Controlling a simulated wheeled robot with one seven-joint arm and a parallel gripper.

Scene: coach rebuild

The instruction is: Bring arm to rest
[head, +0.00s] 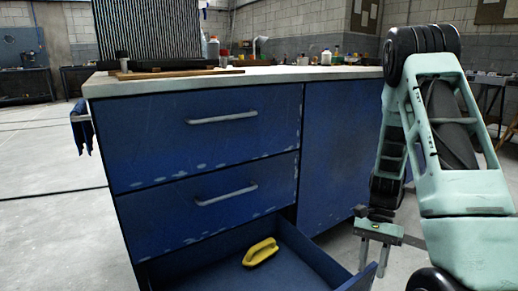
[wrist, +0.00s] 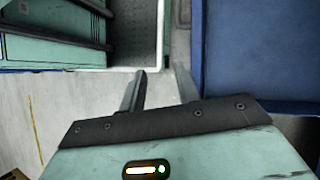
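My arm hangs on the right side of the head view, bent downward. My gripper (head: 373,262) points down, just right of the open bottom drawer's front corner. In the wrist view its two fingers (wrist: 161,76) stand apart with nothing between them, over grey floor. The gripper is open and empty. No held object shows in either view.
The blue cabinet's bottom drawer (head: 305,262) is pulled out, with a yellow object (head: 260,252) inside. It fills the right of the wrist view (wrist: 255,50). Bottles and boards stand on the worktop (head: 275,75). Floor (head: 45,190) at left is clear.

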